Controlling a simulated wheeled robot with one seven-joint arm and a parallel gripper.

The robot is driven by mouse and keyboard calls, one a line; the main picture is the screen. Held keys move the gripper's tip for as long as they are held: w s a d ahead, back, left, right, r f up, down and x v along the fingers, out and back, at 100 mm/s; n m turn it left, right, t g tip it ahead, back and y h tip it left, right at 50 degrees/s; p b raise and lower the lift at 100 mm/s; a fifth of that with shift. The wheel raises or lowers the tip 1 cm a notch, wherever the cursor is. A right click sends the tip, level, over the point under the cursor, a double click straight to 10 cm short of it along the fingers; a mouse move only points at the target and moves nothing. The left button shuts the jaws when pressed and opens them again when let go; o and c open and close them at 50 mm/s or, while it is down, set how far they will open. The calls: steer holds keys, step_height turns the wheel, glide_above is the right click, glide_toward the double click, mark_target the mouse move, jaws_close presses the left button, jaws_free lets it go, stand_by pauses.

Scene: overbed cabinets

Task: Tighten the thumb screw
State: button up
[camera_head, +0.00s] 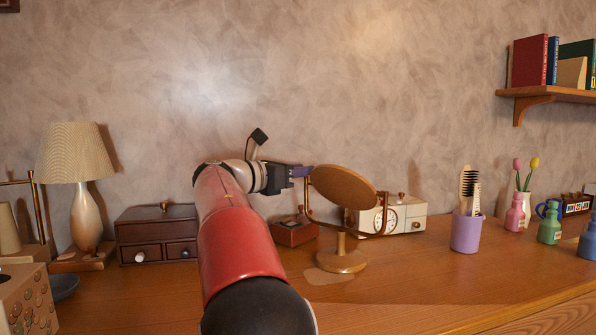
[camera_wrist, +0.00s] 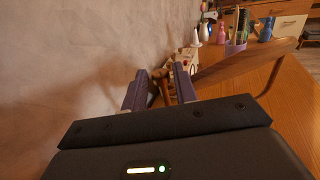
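A round tabletop mirror (camera_head: 342,190) on a wooden stand (camera_head: 341,262) stands on the dresser, tilted, its brown back facing me. A curved metal yoke (camera_head: 308,205) holds it at the sides. My gripper (camera_head: 303,170) is at the yoke's left end, beside the mirror's left rim. In the wrist view its two purple fingers (camera_wrist: 161,78) stand apart, with a small brown part (camera_wrist: 158,88) between them, likely the thumb screw at the pivot. I cannot tell whether the fingers touch it. The mirror's edge (camera_wrist: 235,68) runs to the right there. In the head view the screw is hidden.
A small reddish box (camera_head: 295,234) and a cream clock radio (camera_head: 405,216) stand behind the mirror. A dark drawer box (camera_head: 157,236) and a lamp (camera_head: 83,190) are at left. A purple cup (camera_head: 466,232) with combs is at right. The dresser front (camera_head: 420,290) is clear.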

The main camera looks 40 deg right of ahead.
jaws_close()
steer(key=m+g+p, duration=0.1)
steer(key=g, duration=0.1)
steer(key=m+g+y+p, duration=0.1)
steer(key=m+g+p, duration=0.1)
steer(key=w+m+g+y+p, duration=0.1)
steer(key=g+p, duration=0.1)
steer(key=g, duration=0.1)
steer(key=shift+d+m, duration=0.2)
steer(key=shift+m, duration=0.2)
jaws_free()
